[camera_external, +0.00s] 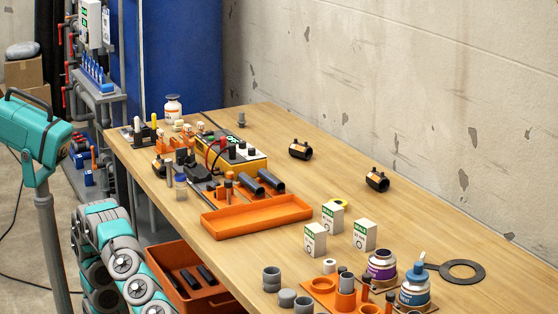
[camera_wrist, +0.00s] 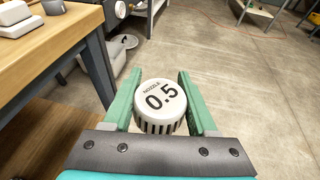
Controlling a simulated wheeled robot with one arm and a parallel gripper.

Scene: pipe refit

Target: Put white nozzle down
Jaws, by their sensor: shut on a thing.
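The white nozzle (camera_wrist: 160,97) is a round white cap marked "NOZZLE 0.5", with dark slots around its side. It sits between the two green fingers of my gripper (camera_wrist: 160,82) in the wrist view, and the gripper is shut on it. The nozzle is held out over the concrete floor, to the right of a wooden table (camera_wrist: 45,58). In the external view only part of my arm shows at the lower left; my gripper and the held nozzle cannot be made out there.
The workbench (camera_external: 190,208) carries an empty-looking orange tray (camera_external: 256,217), white boxes (camera_external: 315,239), two bottles (camera_external: 415,285) and grey pipe fittings (camera_external: 271,279). An orange bin (camera_external: 187,280) with dark pipes stands beside it. A work light (camera_external: 35,140) stands left.

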